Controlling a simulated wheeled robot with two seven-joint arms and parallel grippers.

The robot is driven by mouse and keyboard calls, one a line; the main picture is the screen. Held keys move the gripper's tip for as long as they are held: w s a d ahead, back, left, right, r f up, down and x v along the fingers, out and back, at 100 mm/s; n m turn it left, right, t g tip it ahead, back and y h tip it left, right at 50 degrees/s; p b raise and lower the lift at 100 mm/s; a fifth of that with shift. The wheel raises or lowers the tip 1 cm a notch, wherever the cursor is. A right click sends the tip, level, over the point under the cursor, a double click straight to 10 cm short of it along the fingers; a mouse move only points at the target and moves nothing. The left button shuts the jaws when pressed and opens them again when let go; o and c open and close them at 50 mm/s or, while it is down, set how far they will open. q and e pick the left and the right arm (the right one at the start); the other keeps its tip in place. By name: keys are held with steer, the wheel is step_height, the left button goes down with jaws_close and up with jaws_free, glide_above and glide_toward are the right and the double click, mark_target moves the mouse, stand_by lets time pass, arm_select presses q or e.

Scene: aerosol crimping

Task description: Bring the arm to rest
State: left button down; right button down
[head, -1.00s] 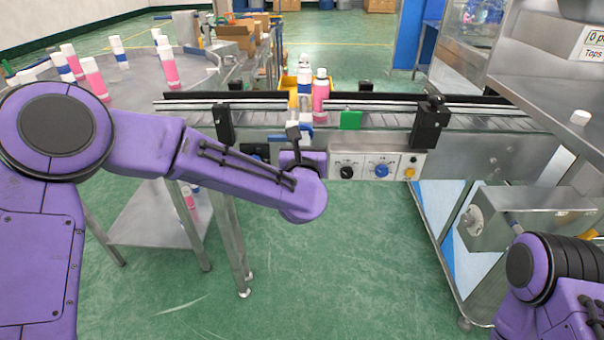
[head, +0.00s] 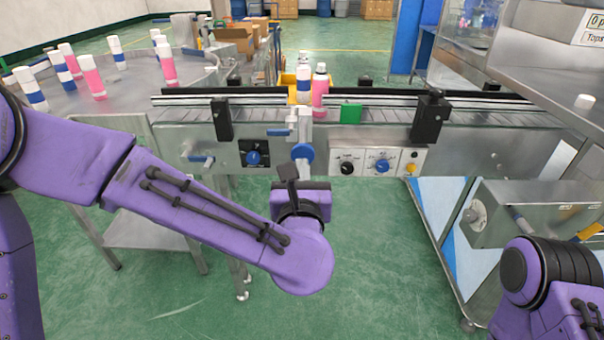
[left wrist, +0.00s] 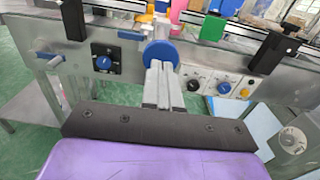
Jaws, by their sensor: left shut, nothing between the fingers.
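My left arm (head: 190,210) reaches in from the left of the head view, and its purple wrist hangs in front of the conveyor. My left gripper (head: 287,172) points away from me toward the conveyor's front panel, just below the blue round knob (head: 303,152). In the left wrist view the gripper's grey fingers (left wrist: 160,72) are together with nothing between them, and the knob (left wrist: 160,53) shows behind them. Whether the fingertips touch the panel is hard to tell, but they look apart. My right arm (head: 548,275) shows at the lower right; its gripper is out of view.
The conveyor (head: 400,118) crosses the middle, with pink and white bottles (head: 320,88) at it. A round metal table (head: 130,92) with several bottles stands at the left. A steel bench (head: 560,85) stands at the right. Green floor (head: 370,250) below the conveyor is clear.

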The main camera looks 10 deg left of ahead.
arm_select(q)
steer(key=shift+w+d, duration=0.1)
stand_by(0.4)
